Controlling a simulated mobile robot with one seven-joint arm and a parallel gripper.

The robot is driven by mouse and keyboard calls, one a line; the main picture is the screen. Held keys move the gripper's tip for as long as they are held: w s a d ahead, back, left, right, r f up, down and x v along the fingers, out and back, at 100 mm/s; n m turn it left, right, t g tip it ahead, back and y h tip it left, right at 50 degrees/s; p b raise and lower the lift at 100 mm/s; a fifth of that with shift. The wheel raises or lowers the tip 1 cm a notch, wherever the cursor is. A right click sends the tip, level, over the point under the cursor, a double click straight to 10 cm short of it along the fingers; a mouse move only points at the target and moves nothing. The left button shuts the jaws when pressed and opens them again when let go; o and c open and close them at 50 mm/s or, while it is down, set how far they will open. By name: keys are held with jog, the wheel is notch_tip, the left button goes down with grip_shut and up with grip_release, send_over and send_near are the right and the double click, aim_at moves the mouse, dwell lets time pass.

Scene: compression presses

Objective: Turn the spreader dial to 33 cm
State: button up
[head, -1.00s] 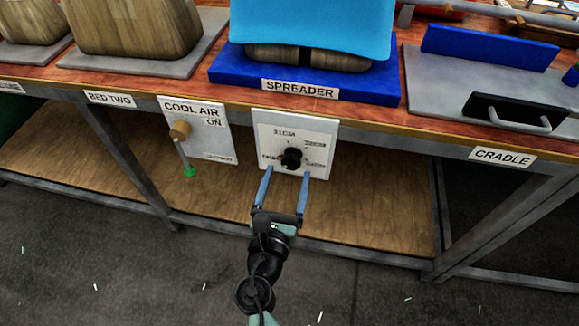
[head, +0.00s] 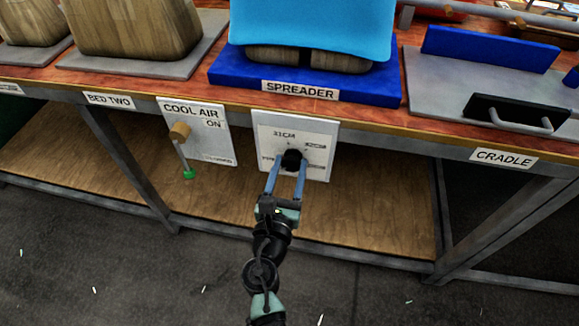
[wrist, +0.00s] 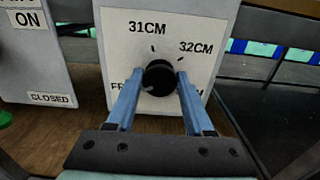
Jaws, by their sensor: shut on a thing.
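The spreader dial (head: 292,159) is a round black knob on a white panel (head: 325,132) under the SPREADER label. In the wrist view the dial (wrist: 159,78) has 31CM printed above it and 32CM at its upper right. The lower left and lower right labels are partly hidden by my fingers. A pale mark shows at the knob's lower left. My gripper (head: 287,168) is shut on the dial, with one blue finger on each side; it also shows in the wrist view (wrist: 155,84).
A COOL AIR panel (head: 215,140) with a wooden knob and a green-tipped lever (head: 184,160) hangs to the left of the dial panel. The blue spreader base (head: 370,92) is on the table above. Open floor (head: 130,265) lies in front.

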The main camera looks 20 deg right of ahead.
grip_shut()
